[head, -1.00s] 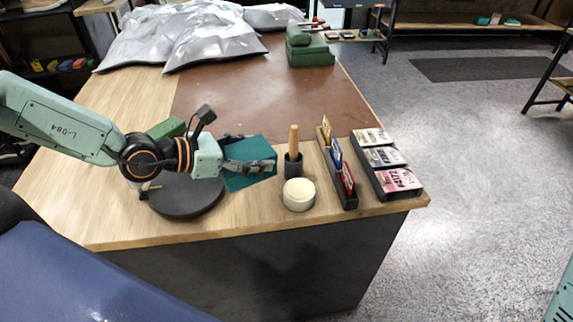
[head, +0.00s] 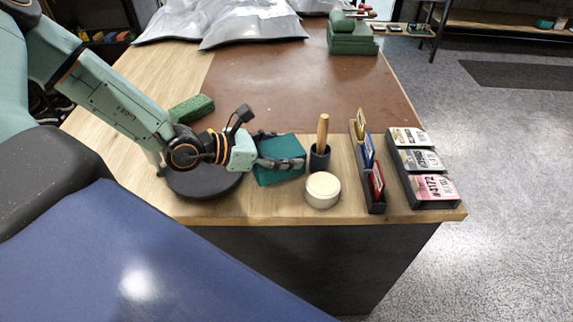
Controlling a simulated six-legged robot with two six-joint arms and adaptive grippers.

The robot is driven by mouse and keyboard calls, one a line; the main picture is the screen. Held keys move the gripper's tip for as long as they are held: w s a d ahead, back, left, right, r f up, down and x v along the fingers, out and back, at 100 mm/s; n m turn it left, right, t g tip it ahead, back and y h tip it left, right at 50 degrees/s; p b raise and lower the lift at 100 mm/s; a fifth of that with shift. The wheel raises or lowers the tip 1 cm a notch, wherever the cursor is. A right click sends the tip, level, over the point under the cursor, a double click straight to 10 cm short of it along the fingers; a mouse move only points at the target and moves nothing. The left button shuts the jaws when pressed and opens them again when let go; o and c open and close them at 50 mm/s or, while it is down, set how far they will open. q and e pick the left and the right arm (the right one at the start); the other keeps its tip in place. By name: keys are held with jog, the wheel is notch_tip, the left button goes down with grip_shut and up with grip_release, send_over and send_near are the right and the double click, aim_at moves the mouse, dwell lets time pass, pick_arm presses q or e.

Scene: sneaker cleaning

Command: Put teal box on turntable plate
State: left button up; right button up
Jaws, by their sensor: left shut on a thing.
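The teal box (head: 283,151) is at the middle of the workbench in the head view, just right of the turntable plate. My left gripper (head: 283,163) is shut on it, with the fingers along its near side. Whether the box touches the bench I cannot tell. The turntable plate (head: 205,186) is a dark round disc, partly hidden under my left wrist and forearm. My right gripper is not in view.
A white round tub (head: 322,190) and a wooden-handled brush in a dark cup (head: 320,158) stand close right of the box. A card rack (head: 376,207) and tag tray (head: 435,203) lie farther right. A green block (head: 191,108) lies behind the plate. The brown mat (head: 275,90) is mostly clear.

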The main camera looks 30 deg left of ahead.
pick_arm(q)
jog(key=f, duration=0.1)
jog(key=f+b, duration=0.1)
jog(key=shift+d+f, duration=0.2)
jog(key=shift+f, duration=0.2)
jog(key=shift+s+f, duration=0.15)
jog(key=shift+f, duration=0.05)
jog(key=shift+s+a+r, duration=0.1)
jog(key=shift+a, duration=0.15)
jog(key=shift+w+f, duration=0.2)
jog(key=o, duration=0.9)
jog(key=shift+w+d+f, duration=0.1)
jog(key=shift+d, duration=0.05)
jog(key=shift+c, duration=0.2)
jog(key=shift+o, duration=0.9)
jog(key=o, duration=0.3)
jog(key=shift+s, duration=0.25)
jog(key=shift+w, duration=0.2)
